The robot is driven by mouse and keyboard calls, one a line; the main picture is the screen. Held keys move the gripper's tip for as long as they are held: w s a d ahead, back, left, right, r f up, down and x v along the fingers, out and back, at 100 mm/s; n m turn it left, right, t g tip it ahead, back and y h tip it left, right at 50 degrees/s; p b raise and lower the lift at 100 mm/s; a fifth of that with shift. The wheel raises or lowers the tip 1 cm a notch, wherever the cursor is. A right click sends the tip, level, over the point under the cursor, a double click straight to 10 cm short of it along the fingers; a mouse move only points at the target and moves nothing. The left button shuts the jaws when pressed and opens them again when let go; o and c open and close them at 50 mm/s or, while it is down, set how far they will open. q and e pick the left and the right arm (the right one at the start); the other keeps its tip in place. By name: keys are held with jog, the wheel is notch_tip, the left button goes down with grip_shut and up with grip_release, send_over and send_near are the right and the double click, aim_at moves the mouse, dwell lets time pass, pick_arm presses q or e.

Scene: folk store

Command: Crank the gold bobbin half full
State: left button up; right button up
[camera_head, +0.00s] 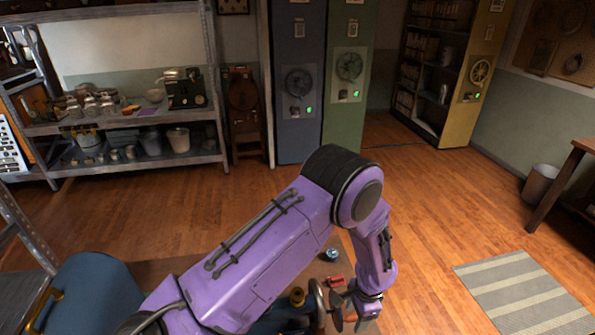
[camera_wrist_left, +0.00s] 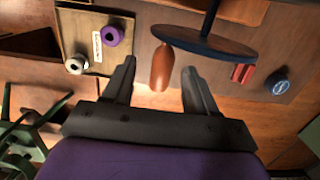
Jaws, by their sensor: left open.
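A dark round crank disc (camera_wrist_left: 205,45) shows in the left wrist view, with a reddish-brown handle (camera_wrist_left: 162,68) projecting from it. My left gripper (camera_wrist_left: 158,76) is open. Its two fingers are apart on either side of the handle's end in that view; I cannot tell whether they touch it. In the head view the same gripper (camera_head: 363,304) is at the bottom, beside the winding wheel, partly hidden by my purple arm. A gold piece (camera_head: 297,297), possibly the gold bobbin, shows next to the wheel; how much thread it holds is too small to tell. My right gripper is out of view.
Purple (camera_wrist_left: 112,36) and white (camera_wrist_left: 76,64) spools sit on a tray in the wrist view. A red block (camera_head: 335,281) and a small blue round item (camera_head: 331,255) lie near the wheel. Open floor lies beyond.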

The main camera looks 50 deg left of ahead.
pick_arm(q)
jog(key=shift+w, duration=0.15)
jog(key=shift+r, duration=0.25)
jog(key=shift+w+d+r, duration=0.1)
jog(key=shift+r, duration=1.3)
jog(key=shift+w+d+r, duration=0.1)
jog(key=shift+w+r, duration=0.05)
jog(key=shift+r, duration=1.3)
jog(key=shift+w+d+r, duration=0.1)
jog(key=shift+r, duration=1.3)
jog(key=shift+w, duration=0.1)
